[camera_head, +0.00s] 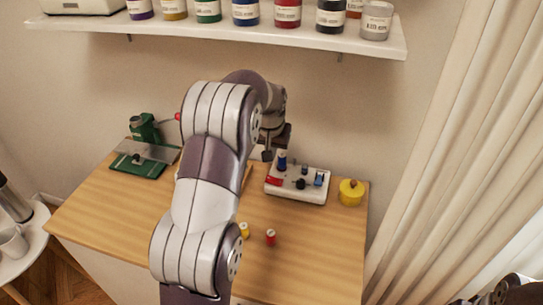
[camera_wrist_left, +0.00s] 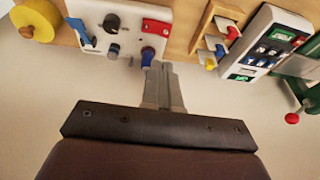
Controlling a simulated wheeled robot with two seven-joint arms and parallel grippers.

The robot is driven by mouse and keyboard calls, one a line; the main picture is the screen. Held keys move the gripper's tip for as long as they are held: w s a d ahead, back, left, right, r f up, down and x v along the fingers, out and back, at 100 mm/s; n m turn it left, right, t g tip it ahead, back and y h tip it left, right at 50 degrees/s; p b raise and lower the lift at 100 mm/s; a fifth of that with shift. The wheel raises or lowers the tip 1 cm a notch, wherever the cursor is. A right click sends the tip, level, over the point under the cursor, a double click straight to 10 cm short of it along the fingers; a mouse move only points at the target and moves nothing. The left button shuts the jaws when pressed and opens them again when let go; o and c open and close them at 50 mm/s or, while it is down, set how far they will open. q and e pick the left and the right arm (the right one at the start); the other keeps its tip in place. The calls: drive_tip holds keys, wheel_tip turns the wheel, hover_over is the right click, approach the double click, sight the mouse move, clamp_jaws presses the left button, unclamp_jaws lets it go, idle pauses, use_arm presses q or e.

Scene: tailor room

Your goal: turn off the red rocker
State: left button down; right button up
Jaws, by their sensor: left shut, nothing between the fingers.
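A white control panel (camera_head: 312,196) stands on the table right of my left arm. Its red rocker (camera_head: 273,181) is at the panel's left front corner; it also shows in the left wrist view (camera_wrist_left: 155,27). The panel also has a blue upright part (camera_head: 282,160), a black knob (camera_head: 300,184) and a blue switch (camera_head: 319,178). My left gripper (camera_head: 267,155) is shut and empty, at the panel's back left edge. In the left wrist view its fingertips (camera_wrist_left: 160,66) are close to the blue part, apart from the rocker; whether they touch the blue part I cannot tell.
A yellow round pot (camera_head: 351,192) stands right of the panel. A green device (camera_head: 144,150) is at the left. A shelf (camera_head: 220,32) with several jars hangs above. The table's right front is clear.

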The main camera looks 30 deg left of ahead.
use_arm(q)
approach(269, 179)
drive_tip(key=x, duration=0.3)
drive_tip(key=p+x, duration=0.1)
drive_tip(key=x, duration=0.1)
drive_tip(key=shift+w+d+f, duration=0.1)
drive_tip(key=shift+w+d, duration=0.05)
drive_tip(key=shift+w, duration=0.2)
drive_tip(key=shift+f, duration=0.7)
drive_tip(key=shift+a+f, duration=0.25)
drive_tip(key=shift+w+d+r, duration=0.15)
drive_tip(key=shift+d+r, duration=0.05)
drive_tip(key=shift+d, duration=0.55)
